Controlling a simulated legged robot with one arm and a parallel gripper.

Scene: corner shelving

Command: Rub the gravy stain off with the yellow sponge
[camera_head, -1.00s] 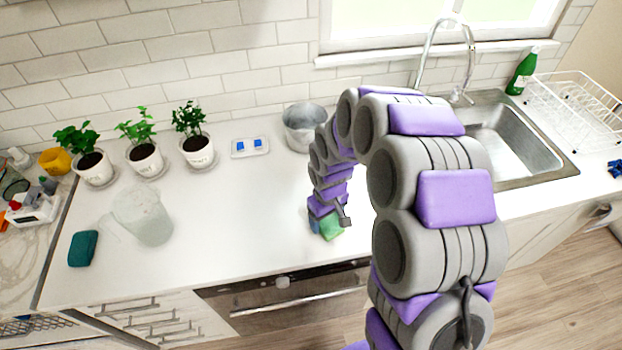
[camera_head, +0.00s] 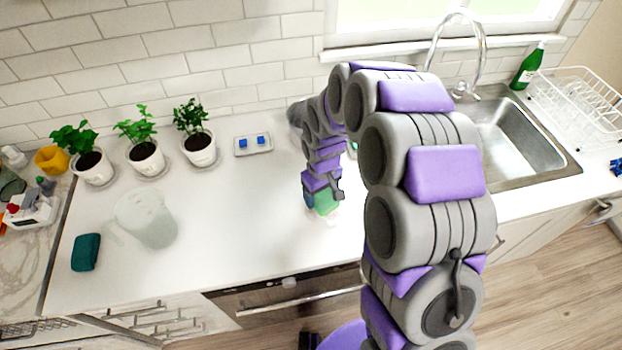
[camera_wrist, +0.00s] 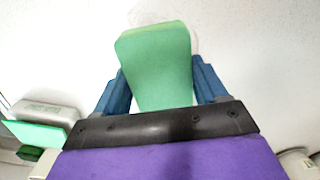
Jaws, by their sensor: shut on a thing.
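My gripper (camera_head: 320,198) is low over the white counter, right of the middle. In the wrist view its two blue fingers (camera_wrist: 159,88) are shut on a green sponge (camera_wrist: 155,58), one at each side. The sponge also shows in the head view (camera_head: 326,203), partly hidden by the gripper. It looks green, not yellow; I see no clearly yellow sponge. Faint greyish marks (camera_wrist: 188,35) lie on the counter beside the sponge's far end in the wrist view. I cannot tell if they are the gravy stain, or whether the sponge touches the counter.
A teal block (camera_head: 86,252) and a translucent pitcher (camera_head: 146,218) are on the counter's left. Several potted plants and a small tray (camera_head: 253,145) stand by the wall. A metal pot is behind my arm. The sink (camera_head: 520,140) is at right. The counter's middle is clear.

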